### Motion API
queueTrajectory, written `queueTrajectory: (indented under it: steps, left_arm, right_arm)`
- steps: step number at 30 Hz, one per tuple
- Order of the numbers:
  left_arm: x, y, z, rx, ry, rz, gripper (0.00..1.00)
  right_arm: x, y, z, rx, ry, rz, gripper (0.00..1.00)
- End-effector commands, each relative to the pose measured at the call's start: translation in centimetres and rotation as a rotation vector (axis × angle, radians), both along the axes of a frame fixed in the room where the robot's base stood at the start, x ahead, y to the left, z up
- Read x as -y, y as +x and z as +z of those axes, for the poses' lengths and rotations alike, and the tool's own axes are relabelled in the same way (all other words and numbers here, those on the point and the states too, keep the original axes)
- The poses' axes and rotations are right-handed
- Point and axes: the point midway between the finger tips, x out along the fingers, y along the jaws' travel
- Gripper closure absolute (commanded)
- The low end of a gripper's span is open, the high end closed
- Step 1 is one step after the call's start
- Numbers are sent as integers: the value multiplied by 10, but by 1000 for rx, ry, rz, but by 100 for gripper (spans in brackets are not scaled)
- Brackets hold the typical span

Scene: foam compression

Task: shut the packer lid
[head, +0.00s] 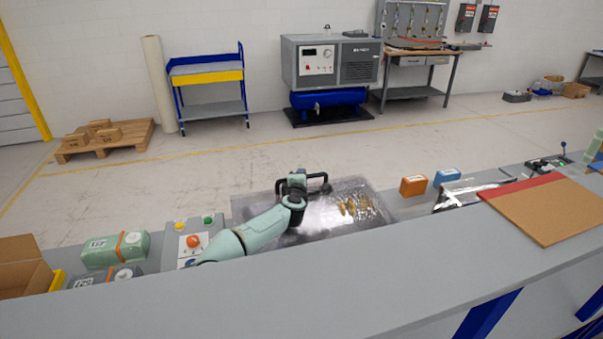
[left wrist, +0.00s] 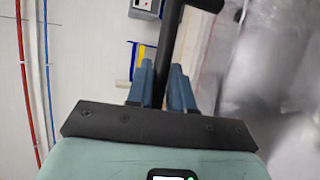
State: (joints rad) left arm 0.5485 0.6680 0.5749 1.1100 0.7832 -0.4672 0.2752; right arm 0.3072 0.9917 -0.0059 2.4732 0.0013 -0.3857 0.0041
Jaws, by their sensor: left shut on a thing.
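The packer's shiny grey lid (head: 268,212) lies in the middle of the bench in the head view. A black bar handle (head: 318,178) stands at its far edge. My left arm reaches over the lid from the left, and my left gripper (head: 299,177) is at the handle. In the left wrist view my left gripper (left wrist: 161,88) has its blue fingers shut on the black handle bar (left wrist: 170,45), with the blurred grey lid (left wrist: 285,85) on the right. I cannot tell how far the lid is open. My right gripper is not in view.
A control panel (head: 184,226) with coloured buttons is left of the lid. Gold-brown pieces (head: 352,208) show at the lid's right. Orange (head: 413,186) and blue boxes (head: 446,177) stand right of it.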

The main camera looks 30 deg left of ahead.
Motion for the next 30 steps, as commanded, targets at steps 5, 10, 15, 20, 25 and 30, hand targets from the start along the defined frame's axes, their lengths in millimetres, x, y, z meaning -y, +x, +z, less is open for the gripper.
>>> queueTrajectory:
  steps: [5,10,15,20,25,30]
  left_arm:
    - [1,0,-6,-8,-8,-3,100]
    - [2,0,-8,-10,-10,-5,100]
    - [2,0,-8,-11,-10,-5,73]
    - [1,0,-8,-11,-9,-4,73]
    - [4,-5,-8,-11,-8,-4,73]
    - [13,-25,-5,-11,-5,-4,73]
  right_arm:
    - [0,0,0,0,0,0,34]
    - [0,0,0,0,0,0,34]
    - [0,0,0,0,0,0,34]
    - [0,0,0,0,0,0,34]
    - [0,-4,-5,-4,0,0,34]
    - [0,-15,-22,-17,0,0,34]
